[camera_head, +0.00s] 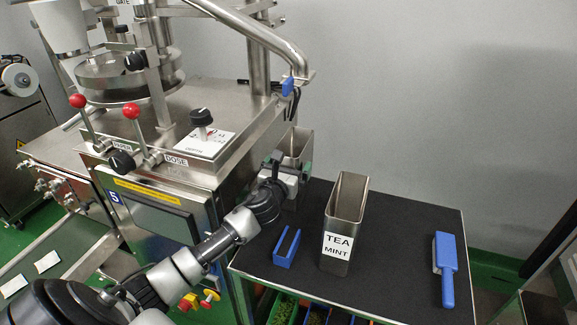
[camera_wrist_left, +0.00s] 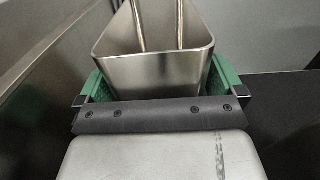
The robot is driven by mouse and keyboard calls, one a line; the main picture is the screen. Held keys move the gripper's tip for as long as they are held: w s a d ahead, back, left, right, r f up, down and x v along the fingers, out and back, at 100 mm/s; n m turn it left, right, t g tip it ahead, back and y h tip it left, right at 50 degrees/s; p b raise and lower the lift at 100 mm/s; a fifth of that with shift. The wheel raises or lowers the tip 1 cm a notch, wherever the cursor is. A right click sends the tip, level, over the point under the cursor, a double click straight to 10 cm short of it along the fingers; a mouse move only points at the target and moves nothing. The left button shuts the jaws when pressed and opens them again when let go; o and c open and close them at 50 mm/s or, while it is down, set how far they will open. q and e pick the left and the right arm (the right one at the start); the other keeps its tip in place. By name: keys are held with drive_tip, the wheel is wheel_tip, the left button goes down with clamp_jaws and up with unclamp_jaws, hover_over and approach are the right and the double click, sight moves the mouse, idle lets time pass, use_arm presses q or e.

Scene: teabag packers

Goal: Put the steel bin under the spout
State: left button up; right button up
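A steel bin (camera_head: 297,142) with an open top stands upright at the back left of the black table, close beside the machine. My left gripper (camera_head: 290,172) is at its near side, with green fingers on either side of it. In the left wrist view the steel bin (camera_wrist_left: 155,75) fills the space between the fingers (camera_wrist_left: 155,85), which appear to touch its side walls. Its inside looks empty as far as I see; its base is hidden. I cannot make out the spout for certain. My right gripper is not in view.
A second steel bin labelled TEA MINT (camera_head: 338,243) stands on the black table (camera_head: 395,235), right of my left arm. A blue U-shaped piece (camera_head: 287,249) and a blue brush (camera_head: 446,268) lie there too. The machine (camera_head: 190,160) with levers rises at left.

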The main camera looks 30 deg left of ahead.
use_arm(q)
drive_tip(key=shift+r, duration=0.15)
drive_tip(key=v, duration=1.2)
drive_tip(key=shift+b, duration=0.45)
drive_tip(key=shift+s+a, duration=0.15)
